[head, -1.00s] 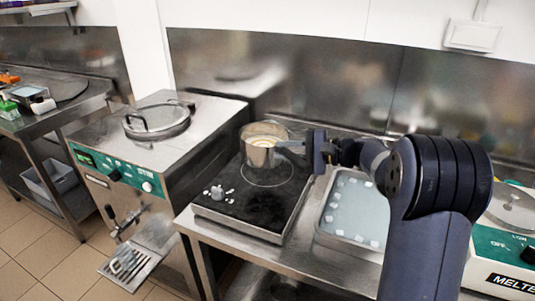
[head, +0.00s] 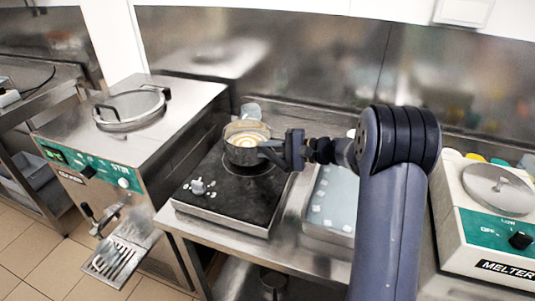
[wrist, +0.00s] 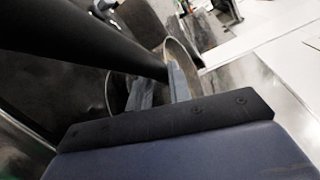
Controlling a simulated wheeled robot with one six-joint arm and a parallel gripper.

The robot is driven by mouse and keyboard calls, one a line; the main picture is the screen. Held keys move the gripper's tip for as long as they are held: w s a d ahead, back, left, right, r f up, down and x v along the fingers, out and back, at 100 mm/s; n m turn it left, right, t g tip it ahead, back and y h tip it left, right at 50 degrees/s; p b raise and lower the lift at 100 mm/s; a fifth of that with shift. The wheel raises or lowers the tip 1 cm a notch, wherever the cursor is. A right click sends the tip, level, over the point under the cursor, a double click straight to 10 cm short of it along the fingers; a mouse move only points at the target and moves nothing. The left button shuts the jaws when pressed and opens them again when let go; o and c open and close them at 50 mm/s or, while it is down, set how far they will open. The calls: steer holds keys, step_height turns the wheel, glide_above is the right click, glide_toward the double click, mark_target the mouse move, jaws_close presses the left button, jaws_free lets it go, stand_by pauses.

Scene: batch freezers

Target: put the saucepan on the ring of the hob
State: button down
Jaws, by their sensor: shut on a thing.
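The steel saucepan (head: 243,154) is in the head view over the back part of the black hob (head: 225,192). It looks upright, with pale swirled contents. Part of the hob's ring (head: 262,169) shows at the pan's lower right, and the pan hides the rest. I cannot tell whether its base touches the hob. My gripper (head: 272,151) is at the pan's right side, shut on its handle, which is mostly hidden by the jaws. In the wrist view a curved metal wall of the saucepan (wrist: 183,62) shows beyond my gripper (wrist: 160,92).
A steel tray (head: 328,205) with pale cubes lies right of the hob. A small container (head: 251,111) stands behind the pan. A batch freezer (head: 140,135) is at the left, and a melter (head: 490,215) at the right.

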steer(key=shift+f, duration=0.95)
steer(key=c, duration=1.3)
jaws_free()
steer(key=b+v, duration=0.2)
steer(key=v, duration=1)
steer(key=shift+s, duration=0.1)
